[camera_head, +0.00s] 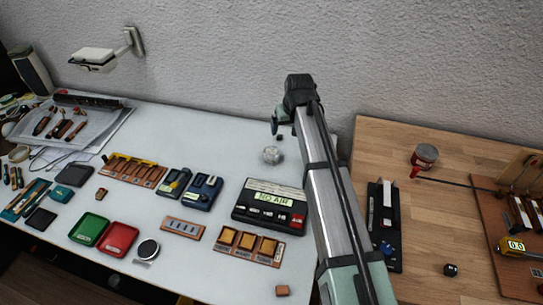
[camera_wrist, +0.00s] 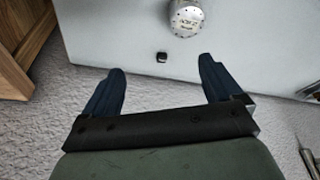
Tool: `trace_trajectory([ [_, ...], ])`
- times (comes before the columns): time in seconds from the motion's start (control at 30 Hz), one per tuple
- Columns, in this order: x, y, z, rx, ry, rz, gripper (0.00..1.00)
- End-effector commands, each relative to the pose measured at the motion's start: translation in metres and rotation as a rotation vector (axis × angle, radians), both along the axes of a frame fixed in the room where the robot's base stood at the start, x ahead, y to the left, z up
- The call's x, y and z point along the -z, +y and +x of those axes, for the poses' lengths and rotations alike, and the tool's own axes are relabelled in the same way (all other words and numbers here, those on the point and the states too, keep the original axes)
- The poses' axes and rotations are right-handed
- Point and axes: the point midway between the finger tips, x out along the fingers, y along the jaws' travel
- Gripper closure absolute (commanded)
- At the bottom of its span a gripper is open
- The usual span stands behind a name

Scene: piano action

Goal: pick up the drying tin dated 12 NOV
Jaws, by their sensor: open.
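A round silver tin (camera_head: 271,155) stands on the white table, near the back and left of my arm. In the wrist view the same tin (camera_wrist: 186,17) is at the top edge and partly cut off, with small dark writing on its top that I cannot read surely. My gripper (camera_wrist: 162,66) is open and empty, its two dark blue fingers apart. The tin is beyond the fingertips, not between them. In the head view my gripper (camera_head: 277,124) is behind the tin, near the wall. A second tin (camera_head: 426,154), with a reddish side, stands on the wooden table; its date is not legible.
A small black cube (camera_wrist: 161,57) lies between the tin and my gripper. A black "NO AIR" device (camera_head: 270,205) is in front of the tin. The wall (camera_head: 220,60) is close behind. White table (camera_head: 225,150) left of the tin is clear.

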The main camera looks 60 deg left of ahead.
Motion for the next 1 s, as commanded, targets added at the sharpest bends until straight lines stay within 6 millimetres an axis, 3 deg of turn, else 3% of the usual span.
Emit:
trace_trajectory([
  [0.1,0.005,0.004,-0.032,-0.053,0.007,-0.04,0.08],
  [0.23,0.009,0.006,-0.047,-0.076,0.01,-0.062,0.08],
  [0.37,0.021,0.009,-0.049,-0.081,0.012,-0.068,0.08],
  [0.7,0.074,0.024,-0.045,-0.079,0.012,-0.066,0.08],
  [1.0,0.091,0.028,-0.044,-0.078,0.011,-0.064,0.08],
])
